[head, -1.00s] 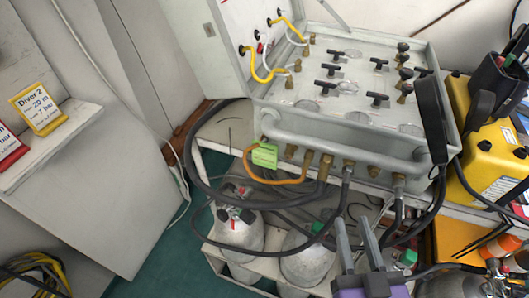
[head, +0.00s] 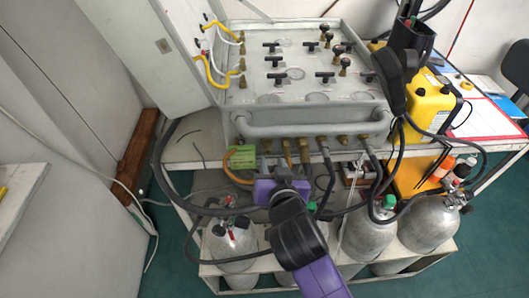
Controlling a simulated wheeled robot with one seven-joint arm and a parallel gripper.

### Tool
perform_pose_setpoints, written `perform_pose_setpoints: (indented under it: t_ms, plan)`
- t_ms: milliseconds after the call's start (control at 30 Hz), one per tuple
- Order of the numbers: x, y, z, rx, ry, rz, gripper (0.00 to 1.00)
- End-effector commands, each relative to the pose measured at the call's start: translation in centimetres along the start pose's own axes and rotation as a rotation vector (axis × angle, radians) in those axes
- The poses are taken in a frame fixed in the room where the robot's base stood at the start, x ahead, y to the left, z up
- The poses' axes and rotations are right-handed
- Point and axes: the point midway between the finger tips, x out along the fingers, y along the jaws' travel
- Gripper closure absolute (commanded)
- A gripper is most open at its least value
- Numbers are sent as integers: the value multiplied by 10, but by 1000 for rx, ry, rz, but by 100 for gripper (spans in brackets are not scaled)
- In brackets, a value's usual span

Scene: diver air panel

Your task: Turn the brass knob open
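The grey air panel (head: 310,58) stands open on the bench. Its front face carries a row of brass fittings (head: 322,143) below the grey rail, some with hoses. More brass valves with black tops (head: 343,67) stand on the upper right of its sloping face. I cannot tell which of these brass parts is the task's knob. My gripper (head: 282,172), with a purple body, points toward the left part of the front row and overlaps it in the picture. Its fingers are small and partly lost against hoses, so I cannot tell their opening or any contact.
Grey gas cylinders (head: 370,237) stand on the lower shelf. Black hoses loop around the panel's front and sides. A green tag (head: 241,159) hangs near the front row's left end. A yellow case (head: 430,107) stands on the right.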

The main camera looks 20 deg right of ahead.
Motion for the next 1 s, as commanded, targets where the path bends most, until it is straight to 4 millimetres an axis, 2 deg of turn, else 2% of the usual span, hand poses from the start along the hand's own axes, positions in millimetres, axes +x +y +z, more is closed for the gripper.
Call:
perform_pose_setpoints:
  t_ms: [400, 567, 833, 1000]
  plan:
    - [59, 0, -1, -2, 0, -1, 69]
    - [69, 0, 0, -2, 0, -1, 69]
    - [70, 0, 0, -2, 1, -2, 69]
    - [70, 0, 0, -2, 1, -2, 100]
